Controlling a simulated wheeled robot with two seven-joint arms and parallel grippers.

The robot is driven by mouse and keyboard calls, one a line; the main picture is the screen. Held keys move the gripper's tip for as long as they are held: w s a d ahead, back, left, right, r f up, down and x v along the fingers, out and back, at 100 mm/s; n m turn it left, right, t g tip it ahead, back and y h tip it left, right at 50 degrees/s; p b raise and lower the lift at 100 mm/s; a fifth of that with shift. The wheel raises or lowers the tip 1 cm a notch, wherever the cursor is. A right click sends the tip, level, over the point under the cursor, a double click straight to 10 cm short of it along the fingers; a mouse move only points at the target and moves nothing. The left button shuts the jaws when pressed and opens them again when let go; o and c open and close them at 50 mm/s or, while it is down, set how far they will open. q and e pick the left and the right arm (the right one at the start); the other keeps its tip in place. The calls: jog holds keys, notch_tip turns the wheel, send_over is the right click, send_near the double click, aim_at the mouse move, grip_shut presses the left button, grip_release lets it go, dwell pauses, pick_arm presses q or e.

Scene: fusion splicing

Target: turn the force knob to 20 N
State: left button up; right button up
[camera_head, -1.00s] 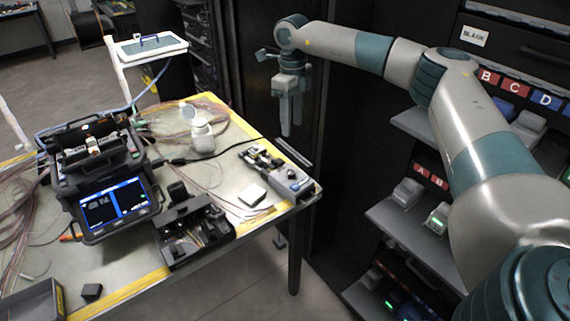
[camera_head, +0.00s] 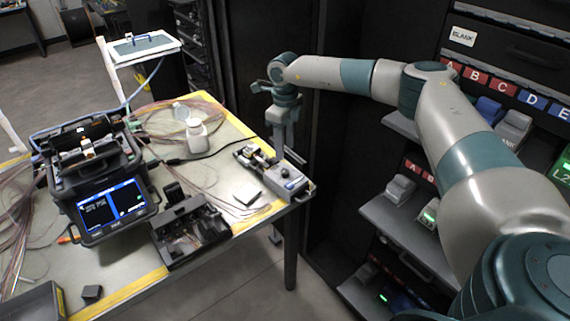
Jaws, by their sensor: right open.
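A small grey device (camera_head: 288,184) with a blue-grey knob (camera_head: 286,172) on its top sits at the right corner of the table. Which setting the knob points to is too small to read. My right gripper (camera_head: 279,152) points down just behind this device, with its fingertips close above its far part. It is open, and I see nothing held in it. Whether the fingers touch the device I cannot tell. My left gripper is out of view.
A fusion splicer (camera_head: 112,207) with a lit screen stands on the left of the table. Shelves (camera_head: 400,228) are on the right.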

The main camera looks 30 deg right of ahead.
aim_at(285, 171)
notch_tip(285, 171, down, 8)
jog(key=shift+f+p, duration=0.1)
jog(key=shift+p, duration=0.85)
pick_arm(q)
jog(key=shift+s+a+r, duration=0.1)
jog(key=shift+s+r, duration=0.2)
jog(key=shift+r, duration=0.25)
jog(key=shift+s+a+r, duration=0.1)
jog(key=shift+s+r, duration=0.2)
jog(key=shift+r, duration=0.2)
pick_arm(e)
jog(key=shift+f, duration=0.45)
jog(key=shift+c, duration=0.5)
grip_shut()
